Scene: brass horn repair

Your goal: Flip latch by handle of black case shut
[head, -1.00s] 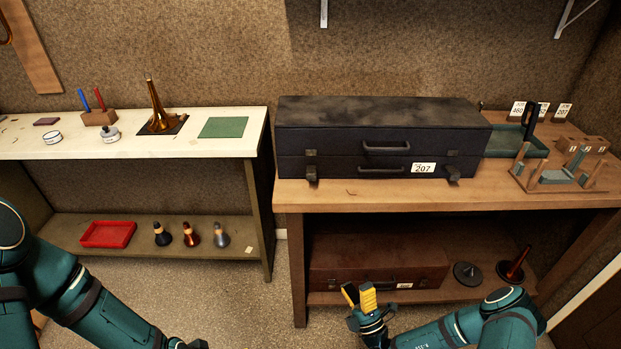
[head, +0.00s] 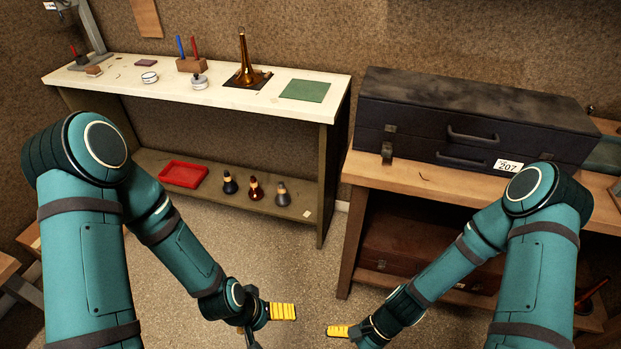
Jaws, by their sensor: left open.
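The black case (head: 440,100) lies with its lid down on the wooden bench at the right in the head view. Its front carries an upper handle (head: 473,135), a lower handle (head: 462,160) and a 207 label (head: 508,165). The left latch (head: 387,153) hangs on the lower half, below and apart from its catch (head: 390,128). My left gripper (head: 281,312) is open and empty, low over the floor, far from the case. My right gripper (head: 338,331) is beside it, also away from the case; its opening is unclear.
A brown case (head: 395,245) lies on the shelf under the bench. The white-topped bench (head: 130,88) at left holds a brass horn bell (head: 243,65), a green mat (head: 305,91) and small tools. A red tray (head: 184,174) is on its lower shelf. Floor between benches is clear.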

